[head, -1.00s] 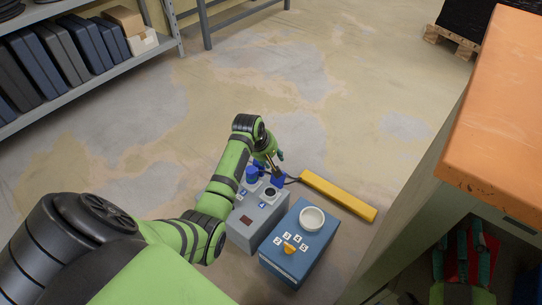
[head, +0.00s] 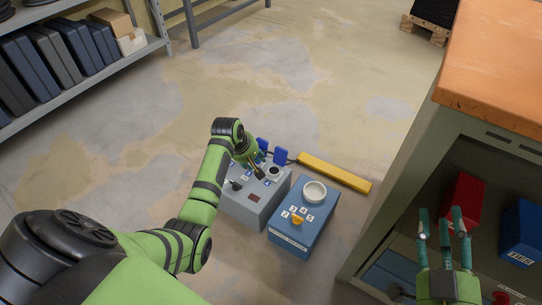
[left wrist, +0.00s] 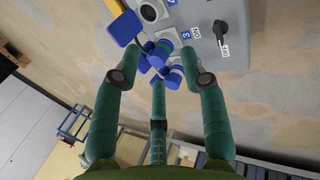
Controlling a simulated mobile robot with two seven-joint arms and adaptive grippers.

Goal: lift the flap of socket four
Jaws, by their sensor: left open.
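The grey socket box (head: 270,205) stands on the floor. Two blue flaps (head: 281,155) stand raised at its far side, by a round dark socket (head: 274,170). My left gripper (head: 252,170) is over the box's far left part and hides what lies below it. In the left wrist view, its open fingers (left wrist: 160,85) surround blue socket parts (left wrist: 160,52); contact is unclear. A raised blue flap (left wrist: 122,28) and a round socket (left wrist: 150,10) show beyond. A label by the blue parts reads 3; I cannot read a 4 on this box. My right gripper (head: 444,222) is open and empty.
A blue box (head: 300,230) with number labels, a white ring (head: 315,191) and a yellow knob (head: 297,219) stands to the right. A yellow bar (head: 335,172) lies behind. An orange-topped bench (head: 500,75) borders the right.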

